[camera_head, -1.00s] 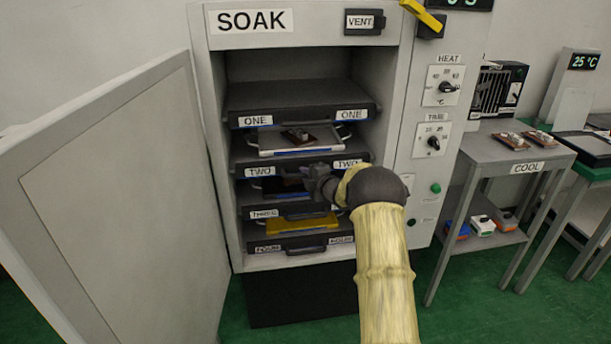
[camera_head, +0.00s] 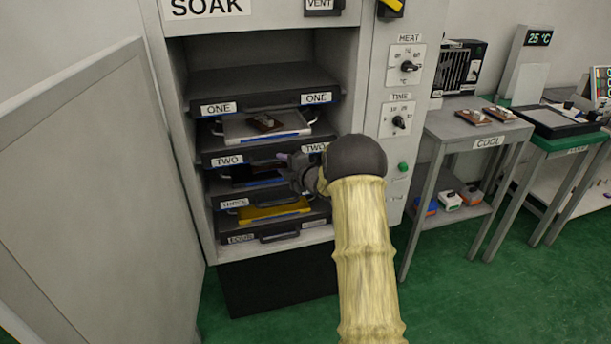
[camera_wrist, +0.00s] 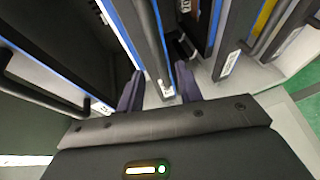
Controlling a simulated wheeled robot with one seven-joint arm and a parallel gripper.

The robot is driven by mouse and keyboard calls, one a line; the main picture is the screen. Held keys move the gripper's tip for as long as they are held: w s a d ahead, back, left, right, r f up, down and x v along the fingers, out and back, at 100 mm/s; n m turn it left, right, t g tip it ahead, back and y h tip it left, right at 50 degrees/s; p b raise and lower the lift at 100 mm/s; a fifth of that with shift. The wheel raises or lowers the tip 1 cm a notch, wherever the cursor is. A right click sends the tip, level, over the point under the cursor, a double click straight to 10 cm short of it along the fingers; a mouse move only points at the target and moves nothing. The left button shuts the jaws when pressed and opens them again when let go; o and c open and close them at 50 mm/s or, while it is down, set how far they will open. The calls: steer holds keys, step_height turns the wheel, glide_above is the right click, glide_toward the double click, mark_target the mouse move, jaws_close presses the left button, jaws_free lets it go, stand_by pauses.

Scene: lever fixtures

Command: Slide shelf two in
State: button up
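Shelf two (camera_head: 215,159) is a dark shelf in the SOAK oven, with TWO labels near both ends of its front. A white-and-blue tray (camera_head: 240,128) with a small brown piece (camera_head: 264,124) lies on it. My gripper (camera_head: 285,170) is just in front of and below shelf two's front, near the right TWO label. In the wrist view my gripper's fingers (camera_wrist: 158,90) are parted, with a labelled shelf edge (camera_wrist: 168,86) between or just beyond them. A gap shows beside the left finger. Shelf two's handle is not clear behind my gripper.
Shelf one (camera_head: 265,92) is above; shelf three (camera_head: 215,203) and shelf four (camera_head: 232,238) are below, with a yellow tray (camera_head: 270,211). The open oven door (camera_head: 90,180) stands at left. The control panel (camera_head: 400,95) and COOL table (camera_head: 455,131) are at right.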

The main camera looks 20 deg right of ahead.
steer(key=v, duration=1.1)
steer(key=shift+s, duration=0.2)
steer(key=shift+r, duration=0.1)
steer(key=s+a+f+m+g+h, duration=0.1)
steer(key=s+a+m+g, duration=0.5)
steer(key=s, duration=0.5)
steer(key=s+a+f+m+g+h, duration=0.2)
steer(key=s+a+m, duration=0.3)
steer(key=s+m, duration=0.4)
steer(key=s+a+f+m+g+h, duration=0.1)
steer(key=s+a+m+g, duration=0.4)
steer(key=s, duration=0.7)
step_height(320, 180, up, 22)
steer(key=p, duration=2.3)
steer(key=shift+w, duration=0.45)
steer(key=shift+d+f, duration=0.15)
steer(key=shift+f, duration=0.05)
